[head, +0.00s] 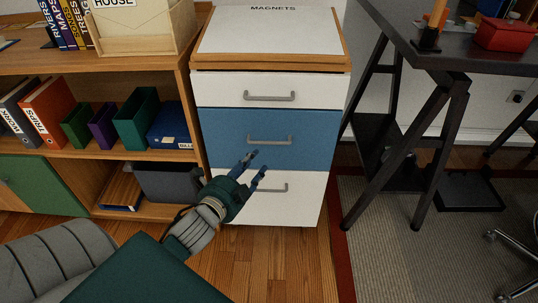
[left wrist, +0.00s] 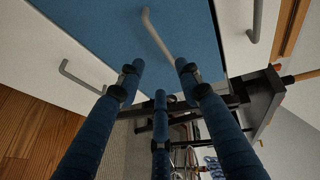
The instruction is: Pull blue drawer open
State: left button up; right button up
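The blue drawer (head: 230,130) is the middle drawer of a white cabinet and sits flush with the drawers above and below. Its grey bar handle (head: 270,139) is free of the fingers in the head view. My left gripper (head: 257,164) is open and empty, just below and in front of this handle. In the left wrist view the blue drawer front (left wrist: 110,30) fills the top, and its handle (left wrist: 158,38) lies beyond the spread fingertips of the left gripper (left wrist: 158,72). Whether a fingertip touches the handle I cannot tell. My right gripper is not in view.
White drawers with grey handles lie above (head: 269,97) and below (head: 268,188) the blue one. A wooden bookshelf (head: 190,110) with folders adjoins at left. A dark trestle desk (head: 430,105) stands at right. Wooden floor (head: 280,250) in front of the cabinet is clear.

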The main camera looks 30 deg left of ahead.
pick_arm(q)
jog(key=b, duration=0.2)
send_near(268, 146)
jog(key=w+d+r, duration=0.1)
jog(key=w+r, duration=0.2)
jog(key=w, duration=0.2)
jog(key=shift+w+d+f, duration=0.15)
jog(key=shift+w+f, duration=0.1)
jog(key=shift+w, duration=0.15)
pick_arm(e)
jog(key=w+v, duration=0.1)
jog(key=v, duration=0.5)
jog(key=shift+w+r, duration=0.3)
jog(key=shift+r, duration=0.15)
pick_arm(q)
jog(key=shift+c, duration=0.3)
grip_shut()
